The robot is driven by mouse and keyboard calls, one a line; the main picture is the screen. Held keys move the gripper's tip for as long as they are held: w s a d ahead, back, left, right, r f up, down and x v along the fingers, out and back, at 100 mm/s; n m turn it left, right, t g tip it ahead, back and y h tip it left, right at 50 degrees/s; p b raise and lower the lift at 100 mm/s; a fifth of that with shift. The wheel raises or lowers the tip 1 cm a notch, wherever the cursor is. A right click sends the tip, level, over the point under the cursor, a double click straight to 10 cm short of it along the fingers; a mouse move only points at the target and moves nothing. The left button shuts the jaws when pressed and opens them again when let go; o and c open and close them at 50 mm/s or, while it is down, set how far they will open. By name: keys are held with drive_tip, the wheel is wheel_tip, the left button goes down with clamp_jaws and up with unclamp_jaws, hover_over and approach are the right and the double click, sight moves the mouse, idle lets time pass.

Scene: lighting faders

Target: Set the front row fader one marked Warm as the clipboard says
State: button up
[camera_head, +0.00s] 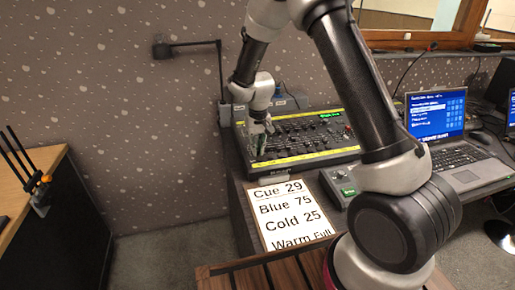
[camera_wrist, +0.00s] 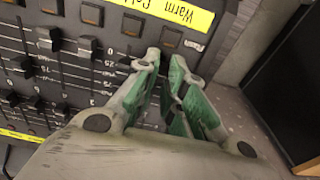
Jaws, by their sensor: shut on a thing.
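The clipboard sheet (camera_head: 290,217) lies in front of the desk and reads Cue 29, Blue 75, Cold 25, Warm Full. The fader desk (camera_head: 300,138) stands behind it. In the wrist view a yellow strip (camera_wrist: 150,8) carries the word Warm above the end column of the desk. My gripper (camera_wrist: 167,62) is at that column, near its strip end, with its green-padded fingers shut. It also shows at the left end of the desk in the head view (camera_head: 262,146). The Warm fader's cap is hidden between or behind the fingertips.
Neighbouring fader caps (camera_wrist: 90,46) stand close beside my fingers. A small box with a green display (camera_head: 341,184) and a laptop (camera_head: 440,125) are right of the desk. A dark cabinet (camera_head: 55,225) stands far left, with open floor between.

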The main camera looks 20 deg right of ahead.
drive_tip(key=shift+w+r, duration=0.15)
drive_tip(key=shift+w, duration=1.25)
drive_tip(key=shift+w+r, duration=0.1)
drive_tip(key=shift+w, duration=1.25)
drive_tip(key=o, duration=0.4)
drive_tip(key=shift+o, duration=0.2)
drive_tip(key=shift+r, duration=1.2)
drive_tip(key=shift+r, duration=0.1)
drive_tip(key=shift+r, duration=0.25)
wheel_tip(320, 180, up, 11)
drive_tip(key=s, duration=0.1)
drive_tip(key=shift+r, duration=0.15)
